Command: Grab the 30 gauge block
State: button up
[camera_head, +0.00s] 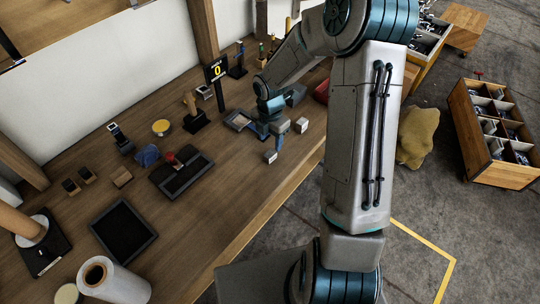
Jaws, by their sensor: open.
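My gripper (277,136) is open, pointing down over the right part of the wooden bench, near its front edge. Two small pale blocks show by it: one pale block (271,157) is just in front of it, and another pale block (301,125) is just to its right. I cannot tell whether they are loose gauge blocks or parts of my fingertips. No marking of 30 can be read on anything. A small grey tray (237,121) lies just left of the gripper; its contents are too small to make out.
The wooden bench (205,232) holds a black display stand reading 0 (216,71), a dark tray with a red-topped tool (181,174), a black square tray (124,232) and a white roll (113,281). Parts bins (492,135) stand right. The bench's front middle is clear.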

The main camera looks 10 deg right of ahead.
aim_at(270, 153)
jog(key=shift+s+a+f+p, duration=0.1)
jog(key=shift+s+f+p, duration=0.1)
jog(key=shift+f, duration=1.5)
jog(key=shift+s+f+p, duration=0.1)
jog(key=shift+f+p, duration=0.1)
jog(key=shift+f, duration=1.5)
grip_shut()
